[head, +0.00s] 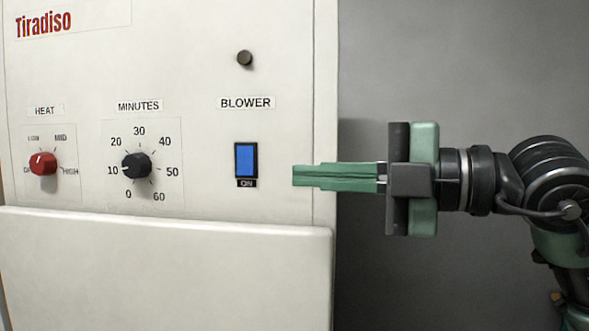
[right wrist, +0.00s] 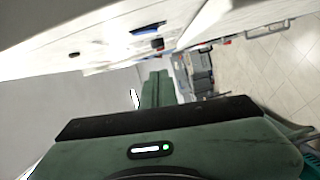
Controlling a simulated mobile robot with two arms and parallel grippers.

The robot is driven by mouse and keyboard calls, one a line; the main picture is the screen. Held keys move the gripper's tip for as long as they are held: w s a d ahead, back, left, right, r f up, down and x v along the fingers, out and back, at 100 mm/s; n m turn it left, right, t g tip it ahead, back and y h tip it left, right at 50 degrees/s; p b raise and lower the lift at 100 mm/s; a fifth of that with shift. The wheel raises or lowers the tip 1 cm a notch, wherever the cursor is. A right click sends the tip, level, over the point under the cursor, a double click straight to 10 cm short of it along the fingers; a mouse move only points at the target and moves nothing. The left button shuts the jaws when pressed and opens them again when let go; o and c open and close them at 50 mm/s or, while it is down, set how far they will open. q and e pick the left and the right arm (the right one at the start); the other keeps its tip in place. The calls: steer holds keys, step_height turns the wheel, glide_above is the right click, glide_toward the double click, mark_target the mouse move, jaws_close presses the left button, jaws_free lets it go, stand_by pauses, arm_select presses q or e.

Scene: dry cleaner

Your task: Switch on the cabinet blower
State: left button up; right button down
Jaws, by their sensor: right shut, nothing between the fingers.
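The blower switch (head: 246,160) is a blue rocker in a black frame on the white cabinet's front (head: 210,50). It sits under the BLOWER label (head: 246,103), with a black ON label (head: 247,183) just below it. I cannot tell which way the rocker is pressed. My right gripper (head: 294,176) points left, shut and empty. Its green fingertips appear to the right of the switch and slightly lower, with a visible gap. In the right wrist view, the shut fingers (right wrist: 156,82) point toward the panel, and the blue switch (right wrist: 148,28) shows beyond them. My left gripper is out of view.
Left of the switch are a black minutes dial (head: 136,165) near 10 and a red heat knob (head: 43,163). A small dark button (head: 244,58) is above the BLOWER label. A white ledge (head: 165,265) juts out below the controls. A grey wall (head: 460,70) stands at right.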

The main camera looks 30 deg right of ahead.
mark_target(253, 172)
steer(key=p+x, duration=0.1)
steer(key=x, duration=0.2)
steer(key=w+d+p+x, duration=0.1)
steer(key=p+x, duration=0.1)
steer(key=x, duration=0.1)
steer(key=p+x, duration=0.2)
steer(key=x, duration=0.1)
steer(key=shift+w+d, duration=0.1)
steer(key=shift+w, duration=0.45)
steer(key=shift+w+d+f+p, duration=0.2)
steer(key=shift+w+d+p, duration=0.2)
steer(key=shift+d, duration=0.25)
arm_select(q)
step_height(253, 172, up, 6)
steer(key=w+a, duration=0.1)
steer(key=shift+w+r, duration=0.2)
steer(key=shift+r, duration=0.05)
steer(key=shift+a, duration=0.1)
arm_select(e)
steer(key=shift+w+a, duration=0.1)
steer(key=shift+a, duration=0.1)
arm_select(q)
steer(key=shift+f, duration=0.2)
